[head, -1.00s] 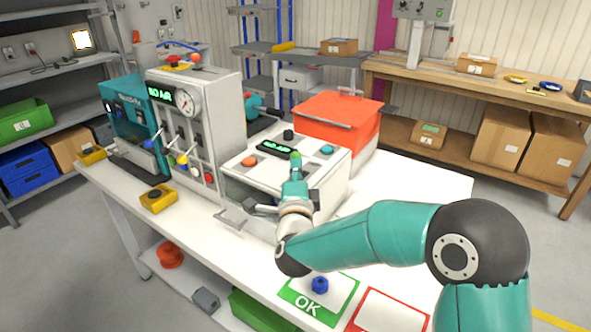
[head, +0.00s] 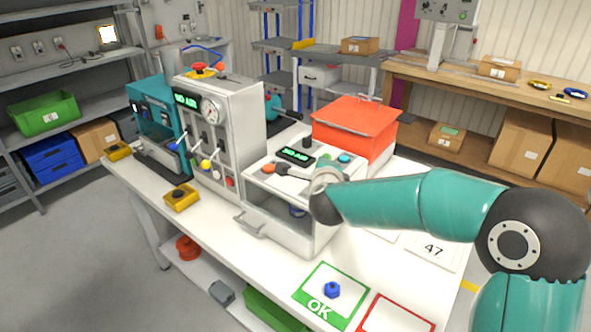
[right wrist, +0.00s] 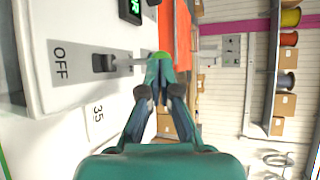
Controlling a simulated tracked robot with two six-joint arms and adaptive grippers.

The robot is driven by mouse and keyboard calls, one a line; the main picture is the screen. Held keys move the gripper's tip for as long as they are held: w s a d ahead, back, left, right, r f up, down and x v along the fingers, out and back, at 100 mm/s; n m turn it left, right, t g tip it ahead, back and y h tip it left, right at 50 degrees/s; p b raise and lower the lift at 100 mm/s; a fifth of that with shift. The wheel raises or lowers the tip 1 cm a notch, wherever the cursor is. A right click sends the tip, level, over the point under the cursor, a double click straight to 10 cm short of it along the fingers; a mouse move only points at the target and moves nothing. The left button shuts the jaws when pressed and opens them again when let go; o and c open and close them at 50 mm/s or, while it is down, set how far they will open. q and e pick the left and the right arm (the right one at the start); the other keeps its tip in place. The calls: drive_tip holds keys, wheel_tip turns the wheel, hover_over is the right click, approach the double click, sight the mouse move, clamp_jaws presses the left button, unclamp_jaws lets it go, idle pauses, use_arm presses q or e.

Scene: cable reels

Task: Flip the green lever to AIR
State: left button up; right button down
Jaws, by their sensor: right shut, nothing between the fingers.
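The green lever's knob (head: 325,158) shows on top of the white control box (head: 262,218), just behind my right wrist in the head view. In the right wrist view a lever shaft runs from a dark slot beside the OFF mark toward a green tip (right wrist: 163,56) at my fingertips. The box's green display (head: 296,155) appears to read NO AIR. My left gripper is out of view.
A gauge cabinet (head: 245,110) stands left, a red bin (head: 355,125) behind. The front table has a blue part on the OK card (head: 318,309).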

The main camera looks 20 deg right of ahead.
drive_tip(key=shift+a+f, duration=0.1)
drive_tip(key=shift+a, duration=0.1)
drive_tip(key=shift+d, duration=0.1)
drive_tip(key=s+a+r, duration=0.3)
drive_tip(key=s+r, duration=0.4)
drive_tip(key=s, duration=0.4)
drive_tip(key=shift+s+a, duration=0.2)
drive_tip(key=shift+a, duration=0.2)
drive_tip(key=shift+r, duration=0.1)
